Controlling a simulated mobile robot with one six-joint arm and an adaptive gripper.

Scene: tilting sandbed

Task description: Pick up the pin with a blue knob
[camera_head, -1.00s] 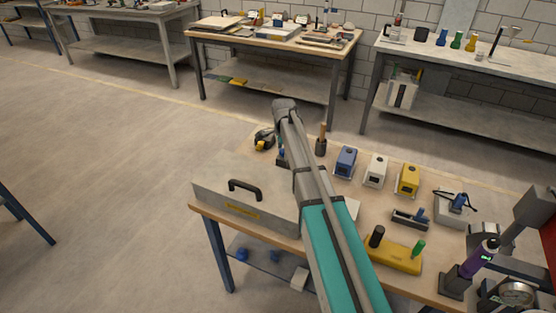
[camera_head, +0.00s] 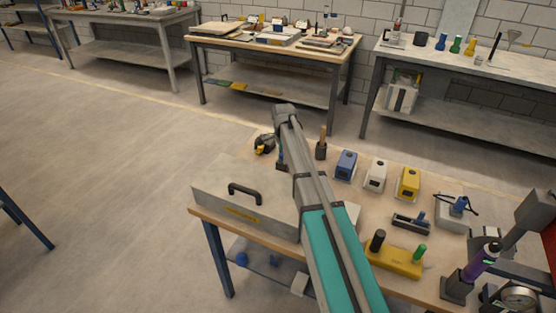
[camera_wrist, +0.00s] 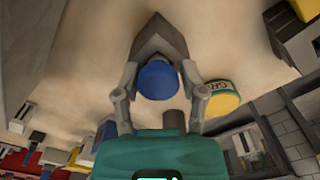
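The blue knob (camera_wrist: 158,82) shows in the wrist view as a round blue cap in front of a grey block (camera_wrist: 158,38) with a pointed end. The pin's shaft is hidden. My gripper (camera_wrist: 159,70) has one finger on each side of the knob, with the fingers spread and close to it. Contact is not clear. In the head view my arm reaches over the bench's far left, and its end hides most of the knob's spot.
A yellow and black tape measure (camera_head: 265,144) lies left of my arm; a holder with a wooden handle (camera_head: 322,142) stands right. Blue, white and yellow boxes (camera_head: 376,176) stand further right. A grey panel with a black handle (camera_head: 244,192) edges the bench's front left.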

